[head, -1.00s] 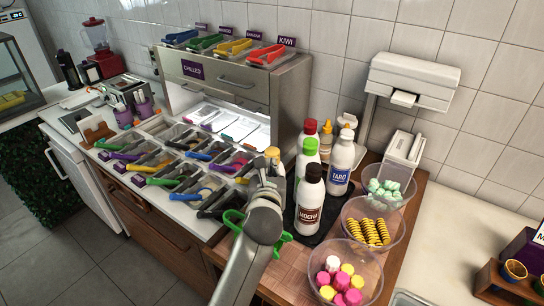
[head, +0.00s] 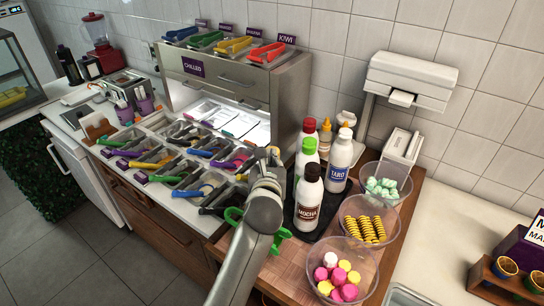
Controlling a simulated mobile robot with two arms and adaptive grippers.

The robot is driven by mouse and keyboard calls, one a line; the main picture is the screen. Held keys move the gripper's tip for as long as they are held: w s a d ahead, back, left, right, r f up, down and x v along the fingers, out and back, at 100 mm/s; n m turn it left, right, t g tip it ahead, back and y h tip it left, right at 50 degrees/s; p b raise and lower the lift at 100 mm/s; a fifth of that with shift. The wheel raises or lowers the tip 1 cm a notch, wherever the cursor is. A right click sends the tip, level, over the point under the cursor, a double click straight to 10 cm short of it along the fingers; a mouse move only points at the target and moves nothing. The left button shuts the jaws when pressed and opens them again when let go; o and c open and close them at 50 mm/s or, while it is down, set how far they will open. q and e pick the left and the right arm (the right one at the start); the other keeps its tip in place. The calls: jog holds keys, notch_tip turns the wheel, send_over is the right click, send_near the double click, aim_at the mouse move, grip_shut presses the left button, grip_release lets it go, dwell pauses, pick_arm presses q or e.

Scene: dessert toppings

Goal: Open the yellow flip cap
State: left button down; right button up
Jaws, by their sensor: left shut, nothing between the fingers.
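My left gripper (head: 269,154) is shut and empty. It is in the middle of the head view, at the left of the bottle group, in front of the chilled cabinet's lower edge. Behind the bottles stands an amber bottle (head: 325,138) with a small yellow top (head: 326,124); its lower part is hidden. I cannot tell whether this top is a flip cap or whether it is open. The gripper is apart from it, to its left and nearer to me. My right gripper is not in view.
Bottles with black (head: 313,170), green (head: 309,145), red (head: 309,125) and white (head: 345,133) caps stand close together right of the gripper. Clear bowls (head: 375,262) hold toppings. Topping bins with tongs (head: 150,163) fill the left counter. Green tongs (head: 233,216) show behind my arm.

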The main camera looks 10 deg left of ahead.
pick_arm(q)
jog(key=shift+w+a+r+p, duration=0.2)
jog(key=shift+w+r+p, duration=0.25)
jog(key=shift+w, duration=0.5)
jog(key=shift+w+r, duration=0.1)
jog(key=shift+w, duration=0.05)
jog(key=shift+w, duration=0.15)
jog(key=s+d+r+p, duration=0.1)
jog(key=s+r+p, duration=0.3)
jog(key=s, duration=0.3)
jog(key=shift+r, duration=0.45)
